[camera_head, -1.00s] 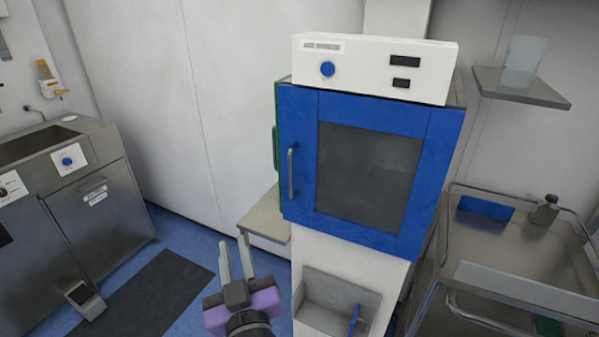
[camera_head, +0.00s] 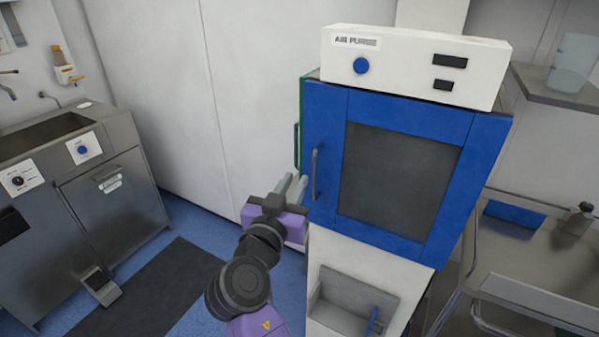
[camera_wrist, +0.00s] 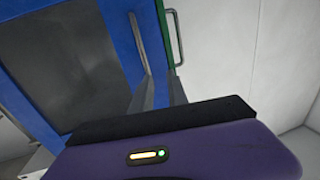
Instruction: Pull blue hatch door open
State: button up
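The blue hatch door (camera_head: 325,135) is closed on the front of a white cabinet. It has a dark window (camera_head: 398,178) and a vertical grey bar handle (camera_head: 315,175) on its left side. My gripper (camera_head: 292,183) is open and empty, just left of the handle's lower part. In the wrist view, my gripper (camera_wrist: 162,90) has its two fingers apart, pointing toward the blue door (camera_wrist: 112,65). The handle (camera_wrist: 137,42) runs down to near the left fingertip; whether they touch cannot be told.
A green side door with its own handle (camera_wrist: 172,35) adjoins the blue door. A white control panel (camera_head: 410,65) sits above, and an open tray (camera_head: 350,300) is below. A steel sink unit (camera_head: 85,185) stands left and a metal cart (camera_head: 540,262) right.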

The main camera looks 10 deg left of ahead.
jog(key=w, duration=0.3)
jog(key=shift+w+d, duration=0.2)
jog(key=shift+d, duration=0.1)
grip_shut()
dwell(1.0)
grip_release()
jog(key=shift+s, duration=0.1)
